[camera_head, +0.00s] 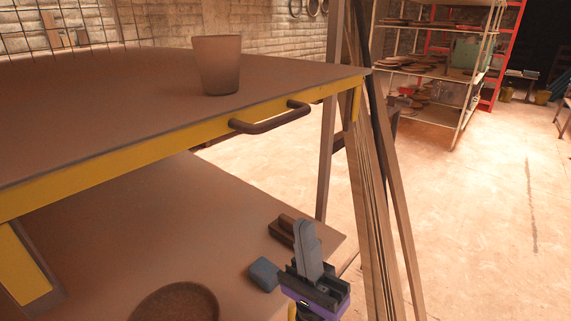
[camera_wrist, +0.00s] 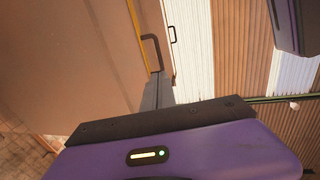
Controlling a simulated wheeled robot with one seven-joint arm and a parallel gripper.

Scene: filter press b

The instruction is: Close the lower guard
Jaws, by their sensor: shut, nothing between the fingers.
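A brown panel with a yellow edge (camera_head: 160,149) lies nearly level across the left of the head view. I take it for the guard, but cannot tell whether it is the lower one. A dark bar handle (camera_head: 270,119) sticks out from its yellow edge. The handle also shows in the wrist view (camera_wrist: 150,50). My gripper (camera_head: 303,228) is shut and empty, below and apart from the handle in the head view. In the wrist view its grey fingertips (camera_wrist: 160,80) appear just below the handle; the depth between them is unclear.
A brown cup (camera_head: 218,66) stands on the panel. Beneath lies a lower brown surface with a blue block (camera_head: 263,274), a dark brown block (camera_head: 284,230) and a round dark piece (camera_head: 174,303). Upright posts (camera_head: 352,180) stand right of my gripper. Open floor lies beyond, before shelving (camera_head: 435,75).

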